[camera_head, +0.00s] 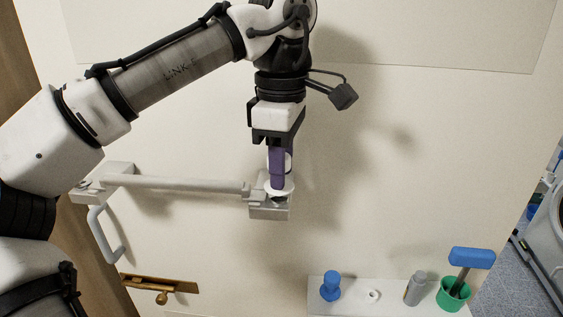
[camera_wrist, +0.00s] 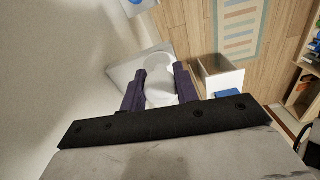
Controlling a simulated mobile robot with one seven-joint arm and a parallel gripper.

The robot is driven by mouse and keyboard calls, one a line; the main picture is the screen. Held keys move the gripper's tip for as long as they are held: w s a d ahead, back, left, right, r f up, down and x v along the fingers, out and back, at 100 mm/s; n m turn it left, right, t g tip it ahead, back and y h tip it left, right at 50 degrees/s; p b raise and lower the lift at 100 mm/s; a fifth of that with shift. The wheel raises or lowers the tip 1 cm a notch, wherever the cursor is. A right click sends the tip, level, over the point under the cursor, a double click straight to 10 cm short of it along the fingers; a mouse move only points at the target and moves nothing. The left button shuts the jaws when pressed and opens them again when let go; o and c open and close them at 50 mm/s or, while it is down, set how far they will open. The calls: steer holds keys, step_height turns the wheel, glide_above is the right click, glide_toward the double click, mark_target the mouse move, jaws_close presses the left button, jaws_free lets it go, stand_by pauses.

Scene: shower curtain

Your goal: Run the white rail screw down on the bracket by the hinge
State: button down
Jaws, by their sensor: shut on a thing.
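My gripper (camera_head: 278,184), with purple fingers, points down and is shut on the white rail screw (camera_head: 287,188). The screw's white round head sits at the fingertips, directly over the grey bracket (camera_head: 268,212) at the right end of the pale rail (camera_head: 180,184). The fingers hide part of the screw, and I cannot tell how deep it sits. In the wrist view, the white screw (camera_wrist: 158,84) lies between the two purple fingers (camera_wrist: 160,88), with the grey bracket plate (camera_wrist: 124,76) behind it.
Another grey bracket (camera_head: 104,178) holds the rail's left end, with a pale curved handle (camera_head: 104,236) below. A brass latch (camera_head: 160,288) is lower left. A white shelf (camera_head: 390,294) carries a blue knob (camera_head: 331,286), white ring (camera_head: 373,296), grey bottle (camera_head: 415,288) and green cup (camera_head: 453,296) with a blue-handled tool.

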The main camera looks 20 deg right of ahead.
steer(key=shift+s+r+m+p, duration=0.1)
steer(key=shift+r+m+p, duration=0.05)
steer(key=shift+m+p, duration=1.4)
steer(key=shift+m, duration=0.55)
steer(key=shift+a+f+m, duration=0.1)
steer(key=shift+f+m, duration=0.15)
steer(key=shift+m, duration=0.15)
steer(key=m, duration=0.4)
steer(key=shift+m, duration=0.4)
steer(key=m, duration=0.4)
steer(key=shift+a+m, duration=0.15)
steer(key=shift+m, duration=0.25)
